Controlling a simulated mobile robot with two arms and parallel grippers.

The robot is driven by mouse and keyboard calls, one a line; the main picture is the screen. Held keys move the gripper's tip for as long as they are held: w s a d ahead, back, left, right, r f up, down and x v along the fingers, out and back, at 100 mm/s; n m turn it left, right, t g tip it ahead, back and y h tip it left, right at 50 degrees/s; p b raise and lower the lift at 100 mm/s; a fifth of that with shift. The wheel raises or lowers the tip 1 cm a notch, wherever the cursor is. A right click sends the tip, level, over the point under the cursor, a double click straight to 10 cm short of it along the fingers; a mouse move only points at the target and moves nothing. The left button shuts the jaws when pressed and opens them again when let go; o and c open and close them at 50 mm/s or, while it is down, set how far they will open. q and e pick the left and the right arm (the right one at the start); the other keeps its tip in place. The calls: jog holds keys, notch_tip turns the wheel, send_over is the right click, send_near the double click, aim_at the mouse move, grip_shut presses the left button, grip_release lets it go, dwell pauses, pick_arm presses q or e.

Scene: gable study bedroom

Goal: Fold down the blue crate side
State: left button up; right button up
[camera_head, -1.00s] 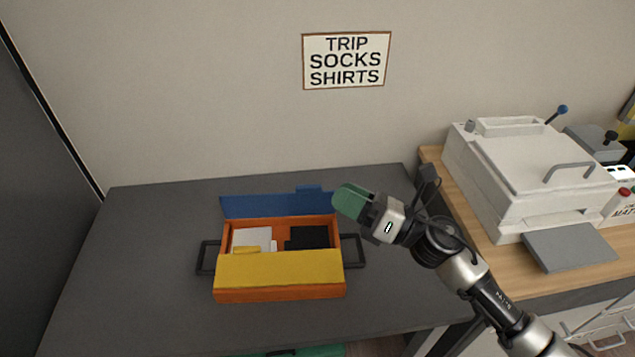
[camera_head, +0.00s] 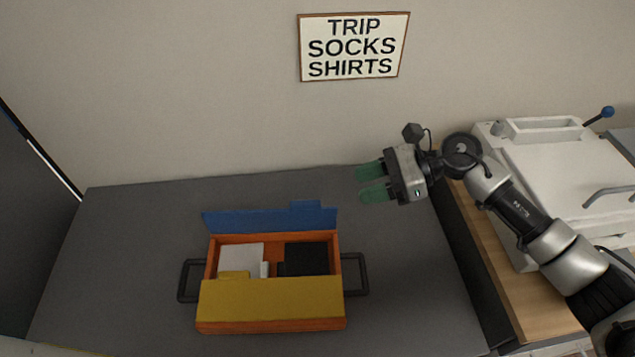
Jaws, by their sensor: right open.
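An orange crate (camera_head: 273,326) stands on the dark grey table, with a black handle at each end. Its blue side (camera_head: 268,220) stands raised along the far edge, with a small tab near its right end. Its yellow side (camera_head: 270,299) is at the near edge. My left gripper is out of view.
A white machine (camera_head: 545,165) with a grey handle stands on a wooden counter (camera_head: 535,308) at the right. A sign (camera_head: 353,46) hangs on the wall behind. The dark table (camera_head: 120,255) is clear left and right of the crate.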

aim_at(311, 202)
jog(key=x, duration=0.3)
jog(key=p+x, duration=0.1)
jog(key=x, duration=0.5)
jog(key=shift+s+a+r+p, duration=0.15)
jog(key=shift+s+a+p, duration=0.15)
jog(key=shift+s+p, duration=0.05)
jog(key=shift+a+f, duration=0.25)
jog(key=shift+a, duration=0.2)
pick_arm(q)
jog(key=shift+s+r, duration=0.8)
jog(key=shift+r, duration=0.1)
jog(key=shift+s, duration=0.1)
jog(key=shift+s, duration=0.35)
pick_arm(e)
grip_shut()
